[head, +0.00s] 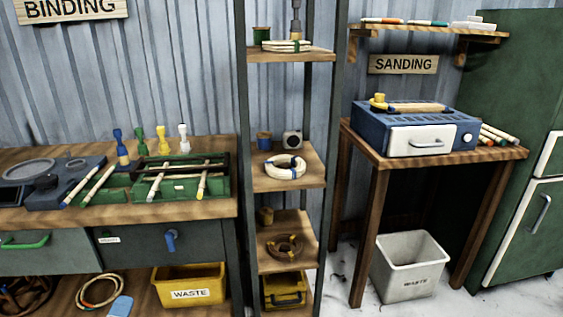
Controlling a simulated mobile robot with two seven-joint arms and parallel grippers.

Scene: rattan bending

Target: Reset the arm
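Neither of my arms nor grippers shows in the head view. A workbench (170,210) stands at the left under a BINDING sign (72,10). It carries a green rack (150,190) with several rods lying across it. A blue machine (418,130) sits on the wooden sanding table (380,160) at the right, under a SANDING sign (403,64). A rod lies on top of the machine.
A narrow shelf unit (240,130) with rattan coils (285,167) stands between the tables. A yellow WASTE bin (189,284) sits below the bench. A white waste bin (409,267) stands on the floor under the sanding table. A green cabinet (530,110) is at the far right.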

